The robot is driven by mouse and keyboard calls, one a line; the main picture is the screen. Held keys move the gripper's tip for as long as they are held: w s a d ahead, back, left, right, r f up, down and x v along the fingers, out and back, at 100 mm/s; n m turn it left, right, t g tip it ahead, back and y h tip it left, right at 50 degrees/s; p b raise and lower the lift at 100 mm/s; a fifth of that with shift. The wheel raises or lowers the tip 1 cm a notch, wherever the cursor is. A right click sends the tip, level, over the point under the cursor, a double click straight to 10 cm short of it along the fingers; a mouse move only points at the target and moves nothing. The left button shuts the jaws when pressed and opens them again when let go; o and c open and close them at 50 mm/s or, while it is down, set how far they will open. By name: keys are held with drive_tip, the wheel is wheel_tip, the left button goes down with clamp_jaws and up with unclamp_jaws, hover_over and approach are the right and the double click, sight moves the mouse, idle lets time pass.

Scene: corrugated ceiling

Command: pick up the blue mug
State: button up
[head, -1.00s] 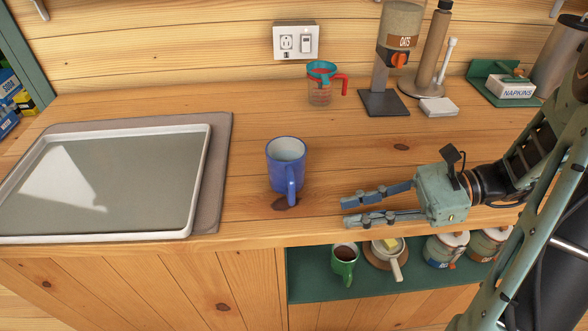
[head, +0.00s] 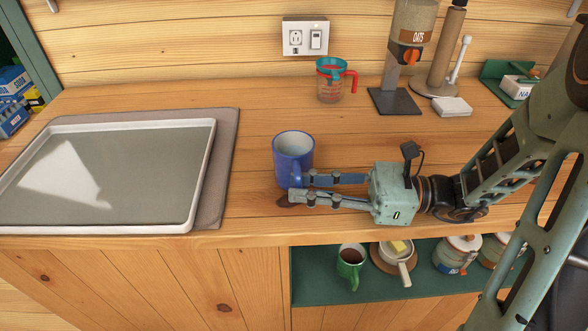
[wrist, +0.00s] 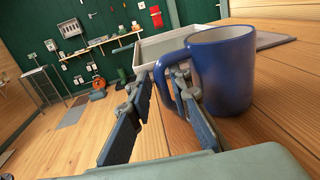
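The blue mug (head: 291,146) stands upright on the wooden counter, right of the baking tray, with its handle toward the front. In the wrist view the mug (wrist: 226,72) is large, at right of centre, with its handle on the left. My gripper (head: 291,192) reaches in from the right, its two fingers level and low over the counter at the handle. In the wrist view my gripper (wrist: 160,84) is open, and the handle appears in the gap between the fingertips. I cannot tell whether either finger touches it.
A metal tray (head: 203,182) on a mat fills the left counter. A measuring cup (head: 330,85), an oats dispenser (head: 410,40) and a napkin box (head: 520,88) stand at the back. A green mug (head: 350,268) and jars sit on the shelf below the counter edge.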

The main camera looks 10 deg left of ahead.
drive_tip(key=shift+a, duration=0.8)
drive_tip(key=shift+c, duration=0.6)
clamp_jaws()
drive_tip(key=shift+r+p, duration=0.35)
